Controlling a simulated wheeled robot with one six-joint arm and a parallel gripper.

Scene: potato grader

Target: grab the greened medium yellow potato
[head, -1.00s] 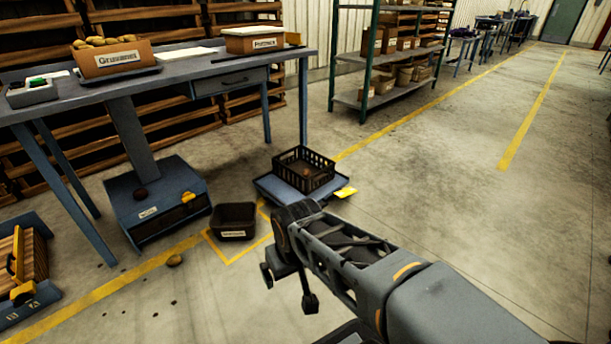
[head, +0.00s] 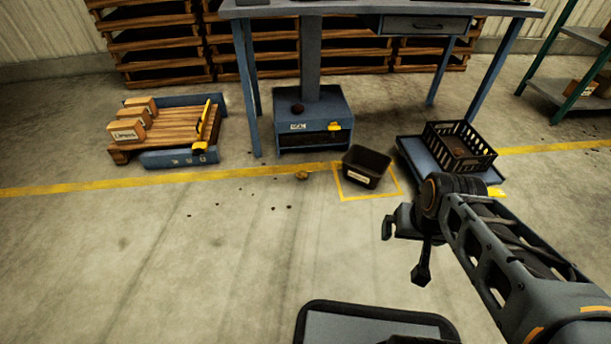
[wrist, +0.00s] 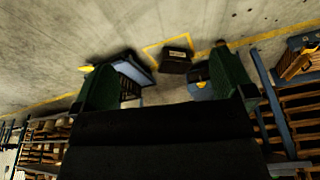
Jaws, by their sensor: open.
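A small yellowish potato (head: 302,175) lies on the concrete floor beside the yellow line, left of the black bin. It is too small to tell its greening or exact size. A small brownish lump in the wrist view (wrist: 220,43) seems to be the same potato. A dark reddish round thing (head: 298,108) sits on the blue cabinet. My gripper (head: 405,250) is open and empty, to the right of the potato and in front of the black bin in the head view. Its two green-lined fingers show apart in the wrist view (wrist: 165,88).
The black labelled bin (head: 367,166) stands in a yellow floor square. A black crate (head: 483,160) on a blue platform (head: 413,150) is to its right. The blue cabinet (head: 313,140) stands under the table (head: 350,10). A pallet with boxes (head: 165,140) is left. Floor before the potato is mostly clear.

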